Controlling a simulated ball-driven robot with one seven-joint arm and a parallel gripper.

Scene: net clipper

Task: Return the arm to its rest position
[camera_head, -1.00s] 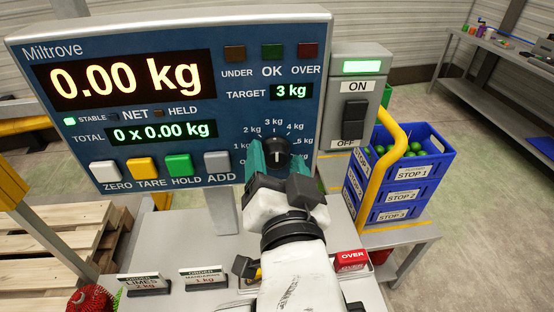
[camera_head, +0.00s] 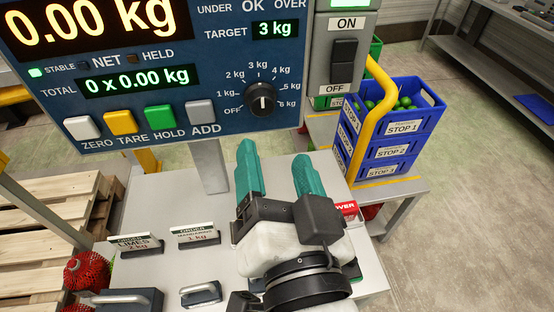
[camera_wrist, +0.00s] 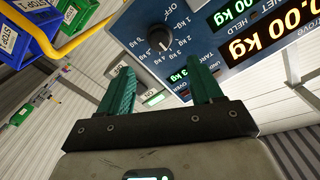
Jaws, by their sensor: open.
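My gripper (camera_head: 276,172) is open and empty, its two teal fingers spread apart over the grey bench, below and in front of the scale display panel (camera_head: 150,115). In the wrist view the gripper (camera_wrist: 160,92) points up toward the panel's black target dial (camera_wrist: 159,38), with nothing between the fingers. The dial (camera_head: 261,99) is clear of the fingers in the head view, and its pointer is up at about 3 kg. The panel reads 0.00 kg, and the target window reads 3 kg.
Stacked blue crates (camera_head: 403,122) with green fruit stand at the right behind a yellow rail (camera_head: 366,125). A switch box (camera_head: 343,60) is beside the panel. Order signs (camera_head: 136,245) stand on the bench (camera_head: 165,200) at the left, near a red net (camera_head: 87,271). Wooden pallets (camera_head: 60,215) lie farther left.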

